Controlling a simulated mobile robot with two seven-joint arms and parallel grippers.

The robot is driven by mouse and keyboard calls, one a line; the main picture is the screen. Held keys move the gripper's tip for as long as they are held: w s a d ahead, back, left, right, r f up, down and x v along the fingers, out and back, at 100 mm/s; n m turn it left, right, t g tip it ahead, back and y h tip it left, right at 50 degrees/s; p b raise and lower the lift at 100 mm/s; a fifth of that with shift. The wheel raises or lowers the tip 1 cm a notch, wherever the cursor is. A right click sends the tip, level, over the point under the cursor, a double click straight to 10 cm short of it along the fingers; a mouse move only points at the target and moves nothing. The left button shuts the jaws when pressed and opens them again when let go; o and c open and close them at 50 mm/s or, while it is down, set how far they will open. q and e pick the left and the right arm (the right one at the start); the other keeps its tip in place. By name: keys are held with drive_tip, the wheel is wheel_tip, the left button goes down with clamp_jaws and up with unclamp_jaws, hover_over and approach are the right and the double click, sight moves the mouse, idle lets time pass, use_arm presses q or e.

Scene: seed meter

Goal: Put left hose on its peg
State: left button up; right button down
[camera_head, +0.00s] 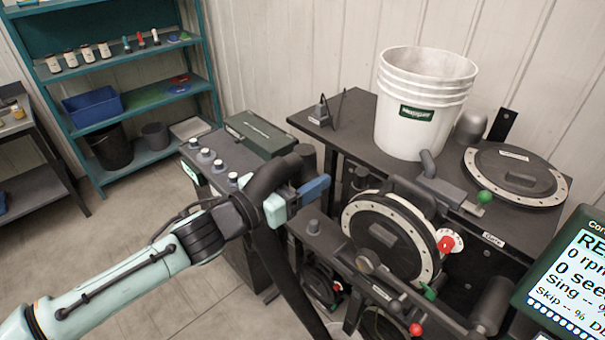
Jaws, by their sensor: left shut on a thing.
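My left arm comes in from the lower left, and its left gripper (294,198) is shut on the black left hose (272,180). The thick hose bends over at the gripper and hangs down to the bottom edge of the view, left of the seed meter (388,240). A blue piece (313,188) shows at the gripper's right side; I cannot tell whether it belongs to the hose or the gripper. I cannot make out for certain which part is the hose's peg. My right gripper is not in view.
A white bucket (420,105) stands on the dark bench behind the meter. A round lid-like disc (515,175) lies to its right. A control box with knobs (215,165) and a green case (262,132) are behind my gripper. A display (570,275) stands at the right.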

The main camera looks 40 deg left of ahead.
sight(303, 157)
use_arm(q)
drive_tip(key=shift+w+r, duration=0.1)
drive_tip(key=shift+r, duration=0.65)
drive_tip(key=shift+s+r+b, duration=0.25)
drive_tip(key=shift+r+b, duration=0.05)
drive_tip(key=shift+r, duration=0.05)
drive_tip(key=shift+w+r+p, duration=0.25)
drive_tip(key=shift+r+p, duration=0.05)
drive_tip(key=shift+r, duration=0.65)
drive_tip(key=shift+s, duration=0.1)
